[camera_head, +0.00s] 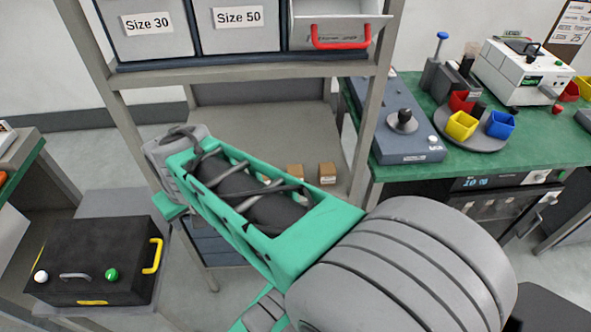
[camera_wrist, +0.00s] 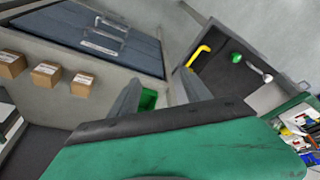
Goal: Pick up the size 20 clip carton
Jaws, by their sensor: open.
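Small brown cartons with white labels stand in a row on the rack's shelf. In the head view the right carton (camera_head: 327,173) is clear, and another carton (camera_head: 295,171) is partly hidden behind my arm. The wrist view shows three: a left carton (camera_wrist: 12,64), a middle carton (camera_wrist: 46,74) and a right carton (camera_wrist: 82,85). Their labels are too small to read, so I cannot tell which is size 20. My gripper (camera_wrist: 163,92) is open and empty, to the right of the cartons in the wrist view and apart from them.
The rack shelf (camera_head: 245,125) holds the cartons, with a post on each side. Bins marked Size 30 (camera_head: 149,28) and Size 50 (camera_head: 237,24) sit above. A black box (camera_head: 95,262) with a yellow handle stands left. A green bench (camera_head: 465,165) with equipment is right.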

